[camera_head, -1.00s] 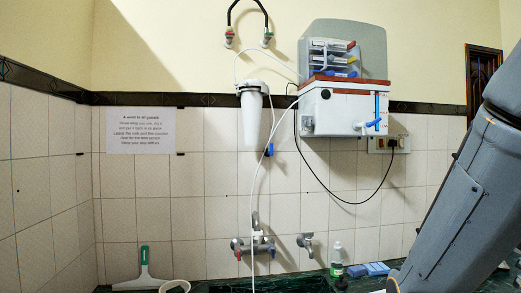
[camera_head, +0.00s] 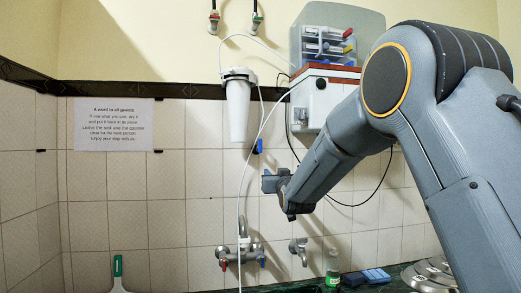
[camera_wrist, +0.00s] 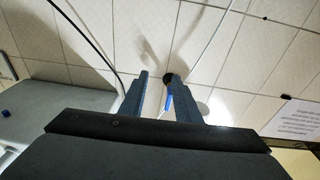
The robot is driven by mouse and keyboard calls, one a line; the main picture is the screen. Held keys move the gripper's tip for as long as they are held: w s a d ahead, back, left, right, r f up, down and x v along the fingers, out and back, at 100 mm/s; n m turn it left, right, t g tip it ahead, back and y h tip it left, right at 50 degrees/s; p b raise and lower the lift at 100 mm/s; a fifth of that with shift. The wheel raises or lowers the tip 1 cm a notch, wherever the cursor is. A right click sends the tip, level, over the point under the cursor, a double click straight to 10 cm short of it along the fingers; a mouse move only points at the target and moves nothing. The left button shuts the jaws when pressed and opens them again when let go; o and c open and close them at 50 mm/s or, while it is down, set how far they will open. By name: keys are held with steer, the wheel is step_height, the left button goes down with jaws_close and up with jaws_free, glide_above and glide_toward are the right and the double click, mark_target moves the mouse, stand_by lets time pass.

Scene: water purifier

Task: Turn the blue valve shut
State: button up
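The blue valve (camera_head: 257,147) is a small blue lever on the thin white tube, beside the lower part of the white filter (camera_head: 238,108) on the tiled wall. My gripper (camera_head: 270,182) is a little below and right of the valve, apart from it in the head view. In the wrist view my gripper (camera_wrist: 158,80) is open, with its two dark fingers apart. The blue valve (camera_wrist: 169,102) shows between the fingers there, closer to the right one. I cannot tell the depth between them, and the fingers hide part of the valve.
The white tube (camera_head: 251,170) hangs just left of my gripper. The purifier box (camera_head: 318,100) is above, partly hidden by my arm. A wall mixer tap (camera_head: 240,254) and a single tap (camera_head: 299,250) are below. A paper sign (camera_head: 113,125) hangs left. A black cable loops right.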

mark_target(261, 146)
steer(key=a+r+t, duration=0.1)
steer(key=r, duration=0.1)
steer(key=w+a+r+t+y, duration=0.1)
steer(key=r, duration=0.2)
steer(key=a+r+t, duration=0.1)
steer(key=a+r, duration=0.1)
steer(key=shift+w+r+y, duration=0.3)
steer(key=shift+w+r, duration=0.1)
steer(key=shift+p+x, duration=1.45)
steer(key=shift+x, duration=2)
steer(key=shift+f, duration=0.1)
jaws_close()
